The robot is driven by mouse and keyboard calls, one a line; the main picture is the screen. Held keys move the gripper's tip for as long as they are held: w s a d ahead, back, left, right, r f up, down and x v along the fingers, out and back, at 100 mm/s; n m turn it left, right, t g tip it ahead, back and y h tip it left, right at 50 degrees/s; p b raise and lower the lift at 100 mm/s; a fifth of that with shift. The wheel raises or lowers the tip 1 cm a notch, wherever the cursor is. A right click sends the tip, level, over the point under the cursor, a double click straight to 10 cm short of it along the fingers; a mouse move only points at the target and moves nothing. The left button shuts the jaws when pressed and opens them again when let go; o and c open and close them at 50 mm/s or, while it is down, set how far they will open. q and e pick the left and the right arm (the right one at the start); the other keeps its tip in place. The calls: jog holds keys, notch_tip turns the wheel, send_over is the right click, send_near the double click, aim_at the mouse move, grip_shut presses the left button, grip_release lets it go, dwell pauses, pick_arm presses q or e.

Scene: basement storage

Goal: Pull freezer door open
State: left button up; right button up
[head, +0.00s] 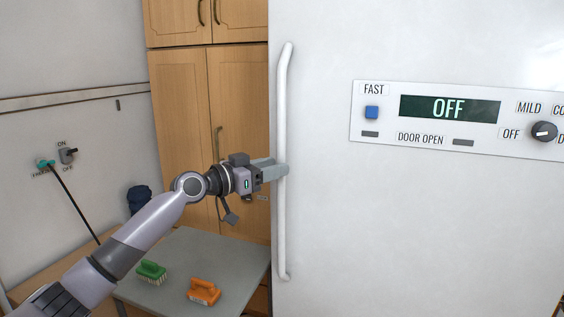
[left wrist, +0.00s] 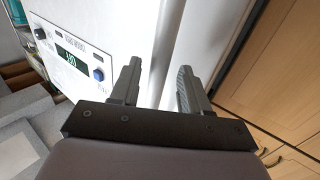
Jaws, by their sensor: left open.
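The white freezer door (head: 410,235) fills the right of the head view, and I see no gap at its left edge. Its long white vertical handle (head: 283,105) runs along that edge. My left gripper (head: 279,171) is at the handle's lower-middle part, coming from the left, with its fingers level with the bar. In the left wrist view the two fingers (left wrist: 158,88) are apart, with white surface between them. I cannot tell whether either finger touches the bar. My right gripper is out of view.
A control panel (head: 455,122) on the door reads OFF. Wooden cabinets (head: 180,110) stand behind at the left. A grey-topped table (head: 205,255) below my arm holds a green brush (head: 151,272) and an orange brush (head: 204,292). A lever switch (head: 67,154) is on the left wall.

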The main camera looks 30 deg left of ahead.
pick_arm(q)
jog(key=shift+x, duration=1.45)
grip_shut()
jog(key=shift+s+f, duration=0.1)
